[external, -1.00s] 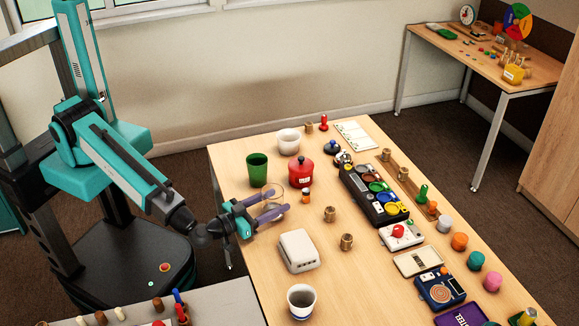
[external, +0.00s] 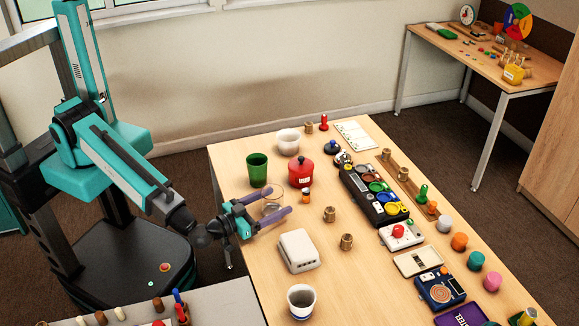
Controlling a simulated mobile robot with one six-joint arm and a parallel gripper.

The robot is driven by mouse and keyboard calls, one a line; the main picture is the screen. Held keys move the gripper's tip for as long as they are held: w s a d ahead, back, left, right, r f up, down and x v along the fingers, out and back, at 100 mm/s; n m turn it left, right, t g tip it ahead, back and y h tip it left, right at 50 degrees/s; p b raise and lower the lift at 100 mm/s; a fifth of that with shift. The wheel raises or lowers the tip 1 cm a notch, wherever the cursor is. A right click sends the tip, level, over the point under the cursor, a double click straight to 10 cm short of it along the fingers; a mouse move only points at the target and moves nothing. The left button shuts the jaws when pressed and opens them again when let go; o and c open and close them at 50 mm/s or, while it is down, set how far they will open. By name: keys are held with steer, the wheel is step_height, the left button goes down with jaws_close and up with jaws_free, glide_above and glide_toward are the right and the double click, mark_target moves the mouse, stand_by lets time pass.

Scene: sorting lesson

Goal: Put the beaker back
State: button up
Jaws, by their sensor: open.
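A clear glass beaker (external: 272,205) stands on the wooden table (external: 262,250), near its left edge. It looks upright, though its see-through wall is faint. My gripper (external: 279,201) is open, with its two purple fingers spread on either side of the beaker. The near finger covers part of the beaker's lower side in this view. I cannot tell whether either finger touches the glass.
A green cup (external: 257,170) stands behind the beaker, and a red lidded pot (external: 300,172) and a small orange-banded bottle (external: 306,196) are to its right. A white box (external: 298,250) lies in front. Brass weights (external: 330,214) stand farther right.

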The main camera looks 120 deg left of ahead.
steer(key=shift+d+r, duration=0.1)
steer(key=shift+b+v, duration=1.1)
steer(key=shift+v, duration=4.85)
steer(key=shift+r, duration=0.1)
